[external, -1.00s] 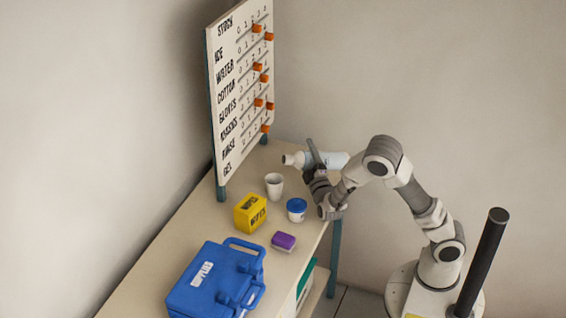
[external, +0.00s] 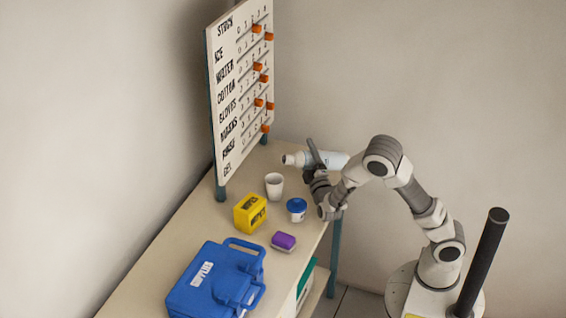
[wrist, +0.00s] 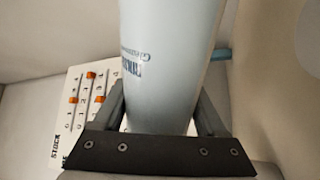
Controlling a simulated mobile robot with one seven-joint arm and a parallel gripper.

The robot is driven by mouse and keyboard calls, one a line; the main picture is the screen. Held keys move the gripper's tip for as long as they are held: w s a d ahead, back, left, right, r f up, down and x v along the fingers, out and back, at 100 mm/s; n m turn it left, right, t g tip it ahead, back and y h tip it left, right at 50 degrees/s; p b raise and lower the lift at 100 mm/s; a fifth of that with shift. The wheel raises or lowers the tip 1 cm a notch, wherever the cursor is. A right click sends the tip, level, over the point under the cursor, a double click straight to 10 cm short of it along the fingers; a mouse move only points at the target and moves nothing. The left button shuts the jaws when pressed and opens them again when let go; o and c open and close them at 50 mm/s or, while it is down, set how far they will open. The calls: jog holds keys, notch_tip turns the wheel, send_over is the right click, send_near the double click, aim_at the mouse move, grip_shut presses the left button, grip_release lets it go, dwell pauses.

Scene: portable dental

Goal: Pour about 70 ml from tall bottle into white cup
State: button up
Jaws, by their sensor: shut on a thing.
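The tall bottle (external: 334,160) is pale blue-white with a light cap end. It lies about level in my gripper (external: 315,160), its neck pointing left, above and to the right of the white cup. In the wrist view the bottle (wrist: 170,60) fills the space between my two fingers (wrist: 160,115), with blue print on its side. My gripper is shut on it. The white cup (external: 274,188) stands upright on the table, apart from the bottle. Its inside is too small to read, and no stream of liquid shows.
A blue-lidded jar (external: 296,211), a yellow box (external: 250,214) and a purple-topped box (external: 284,241) stand near the cup. A blue case (external: 205,290) lies at the front. The stock board (external: 238,95) rises behind, at the table's (external: 160,268) left edge.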

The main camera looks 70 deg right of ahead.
jog(key=r+m, duration=0.1)
jog(key=m, duration=0.1)
jog(key=w+a+r+m+g+p, duration=0.1)
jog(key=r+m, duration=0.1)
jog(key=r+m+g, duration=0.1)
jog(key=r+m, duration=0.1)
jog(key=m, duration=0.1)
jog(key=shift+w+a+h, duration=0.15)
jog(key=shift+w+h, duration=0.05)
jog(key=shift+h, duration=0.2)
jog(key=shift+w+r+m+g+p, duration=0.1)
jog(key=shift+r+m+g+p, duration=0.35)
jog(key=shift+m, duration=0.35)
jog(key=m, duration=0.2)
jog(key=m+g, duration=0.1)
jog(key=m, duration=0.1)
jog(key=shift+s+d+r+b, duration=0.2)
jog(key=shift+s+r+b, duration=0.1)
jog(key=shift+m+y, duration=0.3)
jog(key=shift+m, duration=0.3)
jog(key=shift+f+m+g+y+b, duration=0.3)
jog(key=shift+f+m+b, duration=0.9)
jog(key=shift+f+b, duration=0.55)
jog(key=shift+r, duration=0.15)
